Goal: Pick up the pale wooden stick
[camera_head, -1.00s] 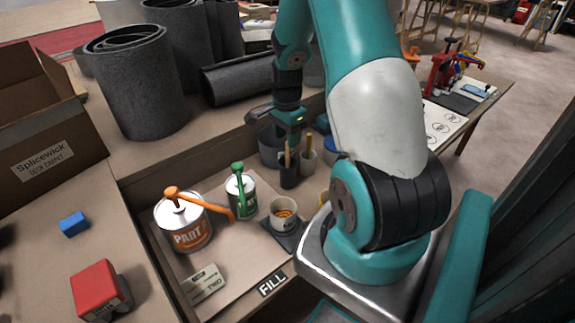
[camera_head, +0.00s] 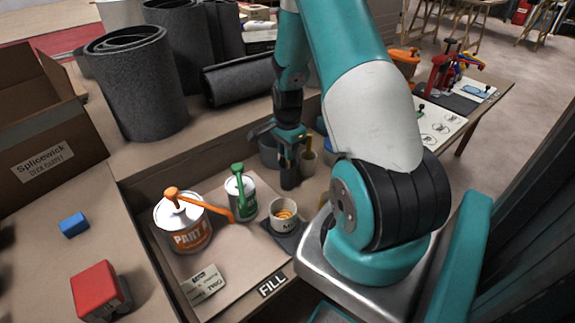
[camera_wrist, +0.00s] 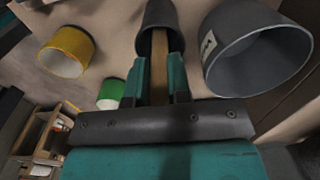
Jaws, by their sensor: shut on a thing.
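The pale wooden stick (camera_wrist: 159,68) stands in a dark cup (camera_wrist: 157,14), its lower end inside the cup. My gripper (camera_wrist: 160,80) is shut on the stick, one teal finger on each side of it in the wrist view. In the head view my gripper (camera_head: 290,150) is over the dark cup (camera_head: 290,178), and the stick is mostly hidden there by the fingers.
A grey pot (camera_wrist: 258,48) stands close beside the dark cup. A yellow cup (camera_wrist: 67,52) and a green one (camera_wrist: 111,93) are nearby. Pump cans (camera_head: 183,222) and a mixing cup (camera_head: 284,215) sit nearer. Carpet rolls (camera_head: 138,85) stand on the ledge behind.

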